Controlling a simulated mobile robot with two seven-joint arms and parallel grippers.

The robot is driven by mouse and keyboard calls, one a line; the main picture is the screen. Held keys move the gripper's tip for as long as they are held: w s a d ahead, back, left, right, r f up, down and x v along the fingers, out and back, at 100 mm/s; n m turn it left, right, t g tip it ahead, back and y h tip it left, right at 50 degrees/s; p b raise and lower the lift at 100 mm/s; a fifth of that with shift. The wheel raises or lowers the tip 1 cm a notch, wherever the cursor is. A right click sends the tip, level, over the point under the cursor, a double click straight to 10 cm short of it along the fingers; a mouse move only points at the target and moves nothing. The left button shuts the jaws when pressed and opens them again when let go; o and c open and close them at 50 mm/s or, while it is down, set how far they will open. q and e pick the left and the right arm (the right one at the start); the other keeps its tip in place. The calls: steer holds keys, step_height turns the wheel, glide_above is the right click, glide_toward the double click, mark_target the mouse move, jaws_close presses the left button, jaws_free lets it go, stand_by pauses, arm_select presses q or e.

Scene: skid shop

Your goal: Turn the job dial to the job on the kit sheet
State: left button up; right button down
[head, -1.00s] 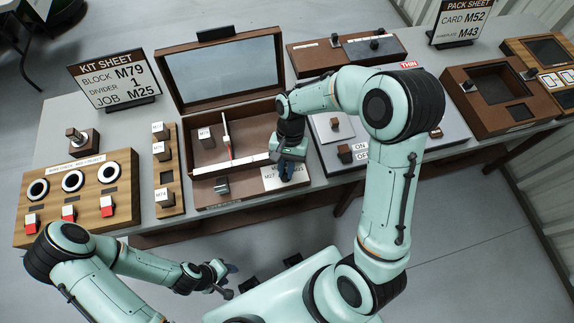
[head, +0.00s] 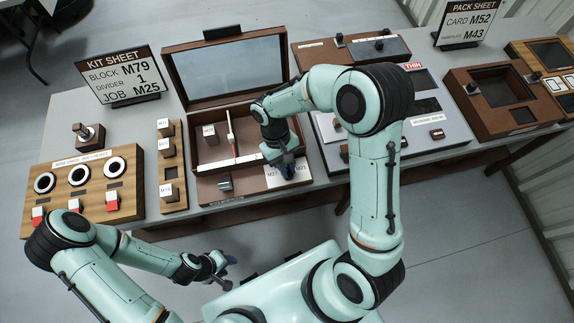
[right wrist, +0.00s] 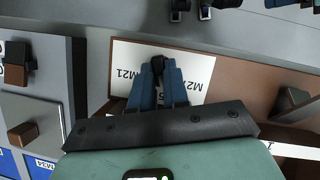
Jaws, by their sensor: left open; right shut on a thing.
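The kit sheet (head: 122,76) stands at the back left and reads BLOCK M79, DIVIDER 1, JOB M25. The job dial's white plate (head: 303,172) lies on the front right of the brown kit box (head: 221,187). M27 and M21 show on the plate; M21 also reads upside down in the right wrist view (right wrist: 127,72). My right gripper (head: 288,172) is shut on the dark dial knob (right wrist: 157,64), whose pointing direction is mostly hidden by the fingers. The mark between M21 and M27 is partly covered. My left gripper (head: 222,266) is open and empty, in front of the table.
The open box holds a block (head: 210,133) and a white divider (head: 232,133). A small dark latch (head: 225,183) sits left of the dial. A block rack (head: 173,190) and a button panel (head: 90,180) stand left. A grey panel (head: 436,118) lies close on the right.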

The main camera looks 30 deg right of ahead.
steer(key=shift+n, duration=0.3)
stand_by(0.4)
steer(key=c, duration=1.1)
jaws_free()
steer(key=shift+r, duration=0.1)
arm_select(q)
steer(key=shift+w+r+p, duration=0.8)
steer(key=shift+w+r, duration=0.3)
steer(key=shift+w, duration=0.1)
arm_select(e)
steer(key=v, duration=1.3)
steer(key=shift+a+r, duration=0.1)
steer(key=shift+a, duration=0.15)
